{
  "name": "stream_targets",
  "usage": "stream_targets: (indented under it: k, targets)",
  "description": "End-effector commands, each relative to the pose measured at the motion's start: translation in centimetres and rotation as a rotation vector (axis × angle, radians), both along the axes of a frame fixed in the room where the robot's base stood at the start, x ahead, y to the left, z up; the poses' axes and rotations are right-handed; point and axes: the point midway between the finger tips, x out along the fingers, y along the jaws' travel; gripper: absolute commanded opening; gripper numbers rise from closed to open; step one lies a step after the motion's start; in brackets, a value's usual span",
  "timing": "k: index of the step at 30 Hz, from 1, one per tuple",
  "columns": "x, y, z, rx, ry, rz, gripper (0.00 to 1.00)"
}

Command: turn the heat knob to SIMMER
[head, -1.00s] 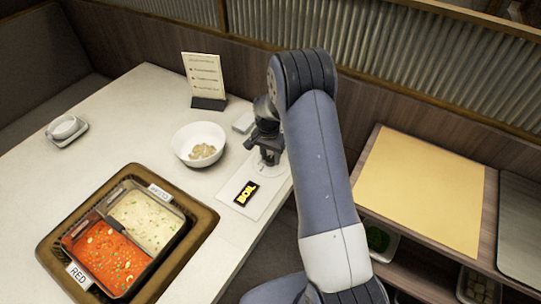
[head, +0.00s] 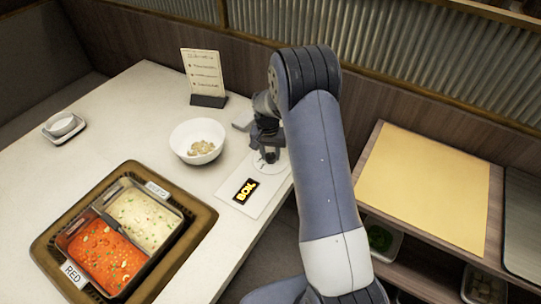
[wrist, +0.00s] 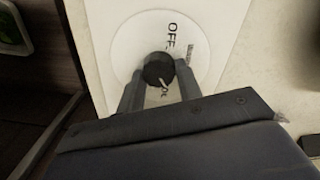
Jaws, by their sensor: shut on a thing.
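My gripper (wrist: 160,80) is shut on the dark round heat knob (wrist: 156,66) in the wrist view, one finger on each side. The knob sits on a white dial (wrist: 130,40) lettered OFF, with a smaller word beside it that I cannot read. A light mark shows on the knob's near side. I cannot tell which setting it points to. In the head view my gripper (head: 268,153) is over the dial, and the knob is hidden.
A white bowl (head: 197,140) stands left of my gripper. A two-part pot (head: 150,262) of red and pale broth sits in the table at front left. A menu stand (head: 205,77) is behind. A shelf unit with a tan board (head: 425,190) stands right.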

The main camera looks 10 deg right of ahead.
Motion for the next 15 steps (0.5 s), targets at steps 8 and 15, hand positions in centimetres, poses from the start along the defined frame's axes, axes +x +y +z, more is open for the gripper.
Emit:
stream_targets:
  k: [8, 15]
  targets:
    - [0.02, 0.07, -0.14, -0.001, -0.002, 0.247, 0.11]
    - [0.01, 0.13, -0.04, -0.001, -0.002, 0.416, 0.11]
